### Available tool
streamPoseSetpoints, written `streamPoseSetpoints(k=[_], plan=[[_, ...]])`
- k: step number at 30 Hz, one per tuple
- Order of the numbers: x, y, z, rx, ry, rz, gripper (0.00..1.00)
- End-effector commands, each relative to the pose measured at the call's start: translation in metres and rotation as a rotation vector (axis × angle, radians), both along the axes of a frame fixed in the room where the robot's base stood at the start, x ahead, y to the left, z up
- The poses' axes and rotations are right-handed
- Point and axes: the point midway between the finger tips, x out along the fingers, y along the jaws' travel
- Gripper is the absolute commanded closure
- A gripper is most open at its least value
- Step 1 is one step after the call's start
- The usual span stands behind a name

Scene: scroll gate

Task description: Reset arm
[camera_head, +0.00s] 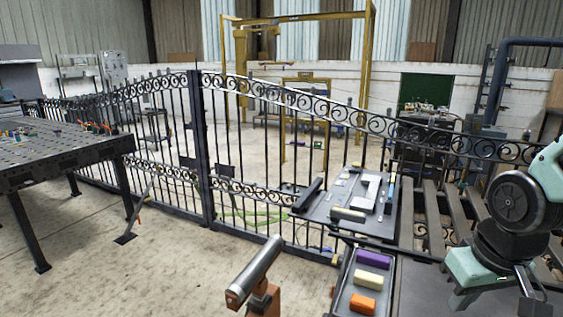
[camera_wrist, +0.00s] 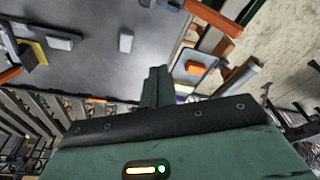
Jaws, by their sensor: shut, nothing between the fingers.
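My arm shows at the right edge of the head view, with teal links and black joints, folded beside the iron fence. I cannot make out its fingertips in that view. In the wrist view my gripper (camera_wrist: 157,72) is shut, its two dark green fingers together with nothing between them. The fingers stand clear in front of a grey surface (camera_wrist: 105,75), apart from the things around them. An orange block (camera_wrist: 195,68) in a tray lies to the right of the fingers in the picture.
A black scroll fence (camera_head: 205,150) crosses the head view. A tray (camera_head: 345,292) with purple, cream and orange blocks stands before it. A metal pipe (camera_head: 255,272) on an orange stand is left of the tray. A perforated table (camera_head: 60,160) stands far left. Open floor (camera_head: 130,270) lies between.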

Motion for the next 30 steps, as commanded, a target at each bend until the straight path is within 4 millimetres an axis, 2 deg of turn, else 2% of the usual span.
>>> streamPoseSetpoints(k=[1, 8, 15, 18, 21, 30], plan=[[-0.004, 0.013, 0.001, 0.002, 0.008, 0.04, 1.0], [-0.036, 0.072, 0.007, 0.003, 0.066, 0.231, 1.0], [-0.094, 0.133, 0.015, -0.017, 0.141, 0.481, 1.0], [-0.115, 0.146, 0.017, -0.03, 0.165, 0.556, 1.0], [-0.124, 0.151, 0.018, -0.036, 0.175, 0.587, 1.0], [-0.124, 0.151, 0.018, -0.036, 0.177, 0.587, 1.0]])
